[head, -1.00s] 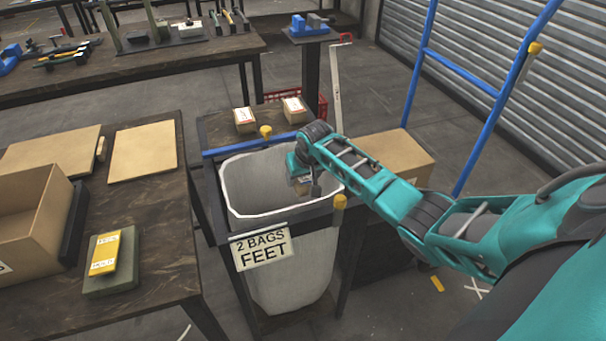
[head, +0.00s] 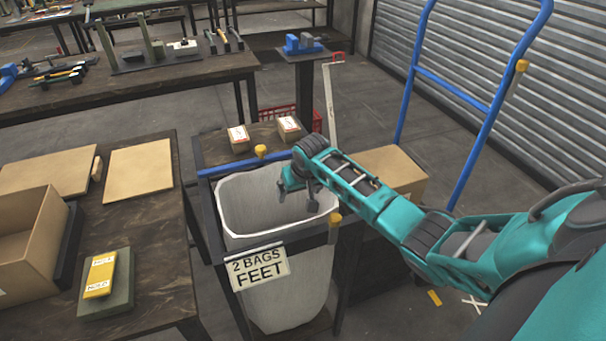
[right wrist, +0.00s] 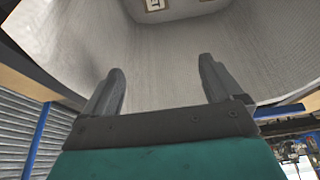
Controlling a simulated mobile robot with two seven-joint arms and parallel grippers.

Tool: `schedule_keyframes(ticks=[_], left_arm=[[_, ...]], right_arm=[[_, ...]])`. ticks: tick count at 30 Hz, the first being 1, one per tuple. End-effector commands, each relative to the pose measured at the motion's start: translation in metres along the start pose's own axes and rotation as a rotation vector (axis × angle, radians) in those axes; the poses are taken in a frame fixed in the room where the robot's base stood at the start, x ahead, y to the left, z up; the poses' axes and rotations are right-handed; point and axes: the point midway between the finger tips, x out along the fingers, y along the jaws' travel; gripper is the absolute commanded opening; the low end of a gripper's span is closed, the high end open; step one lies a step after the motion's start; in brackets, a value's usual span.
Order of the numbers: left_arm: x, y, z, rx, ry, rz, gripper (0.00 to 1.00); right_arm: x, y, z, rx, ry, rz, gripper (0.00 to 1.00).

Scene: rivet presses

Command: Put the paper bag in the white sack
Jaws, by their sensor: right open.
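The white sack (head: 285,285) hangs open in a dark frame, with a "2 BAGS FEET" sign (head: 259,267) on its front. My right gripper (head: 298,190) is inside the sack's mouth, with its fingers pointing down. In the right wrist view its two fingers (right wrist: 162,70) are apart with nothing between them. Past them, at the top edge of that view, a small piece with a white label (right wrist: 155,5) shows inside the sack; it looks like the paper bag, mostly cut off. Two more small labelled paper packages (head: 237,138) (head: 288,127) stand behind the sack. My left gripper is out of view.
A workbench (head: 155,255) at left holds an open cardboard box (head: 30,240), flat boards and a yellow packet (head: 100,275) on a green block. A blue-handled trolley (head: 480,150) and a cardboard box (head: 395,170) are at right.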

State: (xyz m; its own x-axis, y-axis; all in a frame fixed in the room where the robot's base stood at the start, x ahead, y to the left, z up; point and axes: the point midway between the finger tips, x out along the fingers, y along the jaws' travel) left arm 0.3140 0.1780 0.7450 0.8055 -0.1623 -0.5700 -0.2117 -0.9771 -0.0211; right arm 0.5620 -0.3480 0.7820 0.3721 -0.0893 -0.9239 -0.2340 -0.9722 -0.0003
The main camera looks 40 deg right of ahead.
Motion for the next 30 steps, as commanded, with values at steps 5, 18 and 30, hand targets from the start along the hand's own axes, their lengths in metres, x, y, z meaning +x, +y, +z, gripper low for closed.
schedule_keyframes(ticks=[5, 18, 30], left_arm=[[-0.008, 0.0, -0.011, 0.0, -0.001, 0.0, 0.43], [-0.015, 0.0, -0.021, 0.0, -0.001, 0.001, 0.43], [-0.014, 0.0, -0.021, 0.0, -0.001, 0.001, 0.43]], right_arm=[[-0.04, 0.0, -0.002, -0.001, 0.004, -0.001, 0.93], [-0.102, 0.0, -0.001, 0.0, 0.002, 0.0, 0.93], [-0.105, 0.0, 0.0, 0.0, 0.001, 0.0, 0.93]])
